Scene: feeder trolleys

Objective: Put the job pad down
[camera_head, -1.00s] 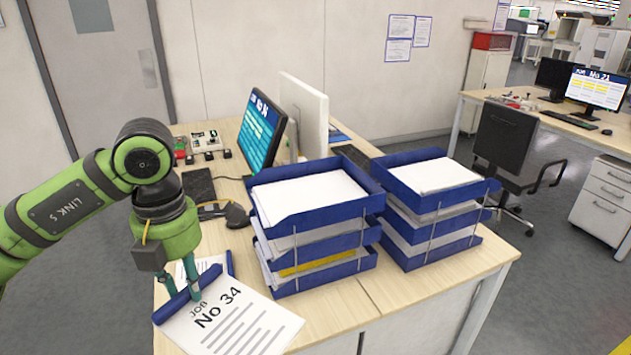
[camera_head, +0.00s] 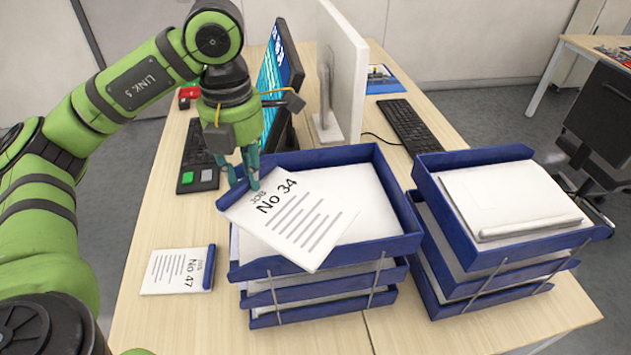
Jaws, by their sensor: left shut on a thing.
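My left gripper (camera_head: 243,180) points down and is shut on the blue-bound top edge of a white job pad (camera_head: 296,222) marked "JOB No 34". The pad is over the left part of the top tray of the left blue tray stack (camera_head: 335,264). Its near corner overlaps the tray's front rim; I cannot tell whether it touches the tray or papers below. A second, blue-bound pad (camera_head: 174,270) marked "No 47" lies flat on the desk, left of the stack. My right gripper is not in view.
A second blue tray stack (camera_head: 468,258) stands to the right, with papers and a flat pale item in its top tray. Two monitors (camera_head: 342,75) and a black keyboard (camera_head: 410,127) are behind. The desk (camera_head: 200,325) is clear at the front left.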

